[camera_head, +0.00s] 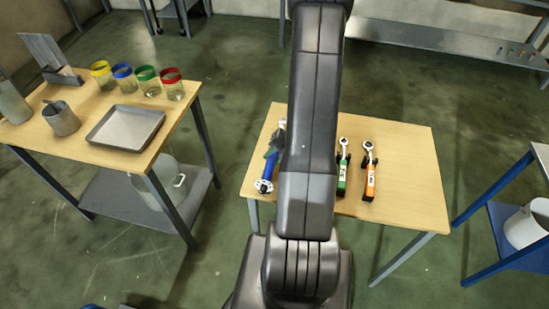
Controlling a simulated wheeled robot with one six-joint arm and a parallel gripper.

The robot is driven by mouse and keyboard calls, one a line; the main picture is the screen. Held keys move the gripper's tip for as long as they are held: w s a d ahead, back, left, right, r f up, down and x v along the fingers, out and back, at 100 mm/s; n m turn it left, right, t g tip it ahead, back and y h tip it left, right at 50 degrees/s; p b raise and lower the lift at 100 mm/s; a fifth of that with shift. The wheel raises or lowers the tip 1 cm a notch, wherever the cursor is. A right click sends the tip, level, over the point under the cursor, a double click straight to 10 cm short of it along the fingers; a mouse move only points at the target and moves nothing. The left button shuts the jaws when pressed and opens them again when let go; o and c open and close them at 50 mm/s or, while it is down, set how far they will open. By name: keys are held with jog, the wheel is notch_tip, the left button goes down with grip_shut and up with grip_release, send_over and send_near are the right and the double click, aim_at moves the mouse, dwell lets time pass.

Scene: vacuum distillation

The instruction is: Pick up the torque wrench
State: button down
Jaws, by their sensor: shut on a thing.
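Three wrench-like hand tools show at the wooden table (405,140) in the middle. A blue-handled tool (268,170) is at the left, with a pale ring-shaped end toward the front. A green-handled wrench (342,172) and an orange-handled wrench (370,182) lie to the right, heads toward the back. I cannot tell by look which one is the torque wrench. My arm covers the table's middle and most of my gripper. A dark grey part of my gripper (272,143) shows at the blue tool, shut on it. I cannot tell whether the tool is clear of the tabletop.
A wooden table at the left (92,155) bears a metal tray (126,128), a grey cup (61,118) and several jars with coloured rims. A blue-framed stand (512,225) with a white bucket (528,222) is at the right. Open floor lies between the tables.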

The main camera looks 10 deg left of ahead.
jog(key=shift+r+p, duration=0.35)
jog(key=shift+r, duration=4)
jog(key=c, duration=1.6)
grip_release()
grip_shut()
